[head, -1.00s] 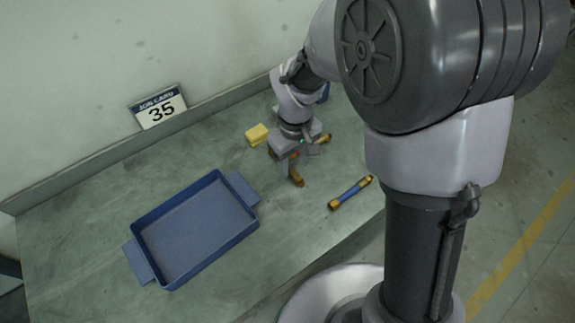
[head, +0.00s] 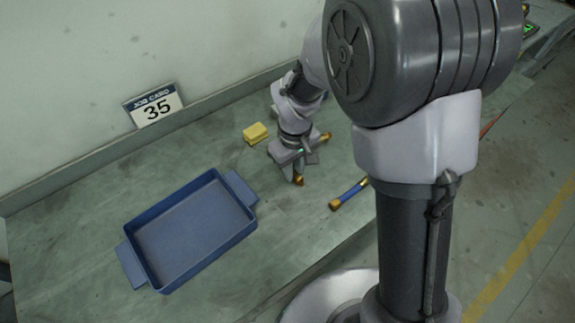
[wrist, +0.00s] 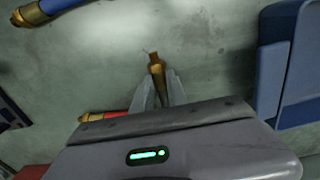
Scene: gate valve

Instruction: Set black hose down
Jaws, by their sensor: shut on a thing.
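My gripper (wrist: 158,88) is shut on a hose whose brass end (wrist: 156,66) sticks out between the fingers. The rest of that hose is hidden under the gripper body, so its black part does not show. In the head view my gripper (head: 295,172) is low over the bench, and the brass end (head: 299,180) shows at its near side. I cannot tell whether the hose touches the bench. A red hose (wrist: 112,116) with a brass end lies to the left in the wrist view, partly hidden by my gripper.
A blue tray (head: 160,275), empty, is left of my gripper on the bench (head: 80,230). A blue hose (head: 351,193) with brass ends lies to the right, near the bench edge. A yellow block (head: 256,133) sits behind. Bench between tray and blue hose is clear.

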